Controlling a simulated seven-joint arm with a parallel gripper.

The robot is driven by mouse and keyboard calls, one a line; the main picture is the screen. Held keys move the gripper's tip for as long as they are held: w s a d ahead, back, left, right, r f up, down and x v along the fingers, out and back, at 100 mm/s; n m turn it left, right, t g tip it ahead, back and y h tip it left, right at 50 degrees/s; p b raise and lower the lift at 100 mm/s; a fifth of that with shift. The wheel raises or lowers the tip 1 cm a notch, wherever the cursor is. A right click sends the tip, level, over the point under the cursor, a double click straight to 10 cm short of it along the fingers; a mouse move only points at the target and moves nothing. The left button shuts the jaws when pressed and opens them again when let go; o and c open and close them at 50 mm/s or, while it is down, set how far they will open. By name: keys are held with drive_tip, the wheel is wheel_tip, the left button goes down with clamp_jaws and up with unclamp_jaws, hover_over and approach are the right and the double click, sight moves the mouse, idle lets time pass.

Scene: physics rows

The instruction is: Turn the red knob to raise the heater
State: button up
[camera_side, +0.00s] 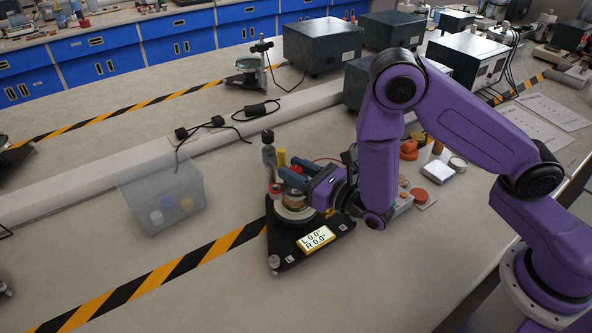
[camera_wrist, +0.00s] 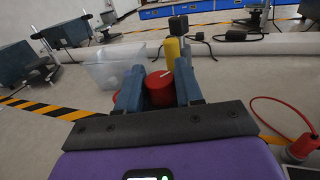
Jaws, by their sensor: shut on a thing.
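The red knob (camera_wrist: 158,92), a short cylinder with a white mark on top, sits between the two blue fingers of my gripper (camera_wrist: 160,86) in the wrist view. My gripper is shut on it. In the side view my gripper (camera_side: 289,178) reaches in from the right over the black triangular base (camera_side: 286,243), and its fingers largely hide the knob. A yellow cylinder (camera_wrist: 171,50) stands just beyond the fingers; it also shows in the side view (camera_side: 281,157). A display (camera_side: 316,238) on the base reads L 0.0° and R 0.0°. I cannot make out the heater.
A clear bin (camera_side: 162,196) with small coloured items stands left of the base. A dark post (camera_side: 268,150) rises behind the fingers. Red and orange parts and a white-topped block (camera_side: 425,172) lie to the right. A red cable (camera_wrist: 275,105) runs at right in the wrist view.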

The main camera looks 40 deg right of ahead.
drive_tip(key=shift+n+g+y, duration=0.3)
drive_tip(key=shift+n+y, duration=0.3)
drive_tip(key=shift+y, duration=0.6)
drive_tip(key=o, duration=0.9)
drive_tip(key=shift+o, duration=0.2)
drive_tip(key=v, duration=1.7)
drive_tip(key=shift+d+r, duration=0.15)
drive_tip(key=shift+r, duration=0.05)
drive_tip(key=shift+o, duration=0.2)
drive_tip(key=shift+s, duration=0.1)
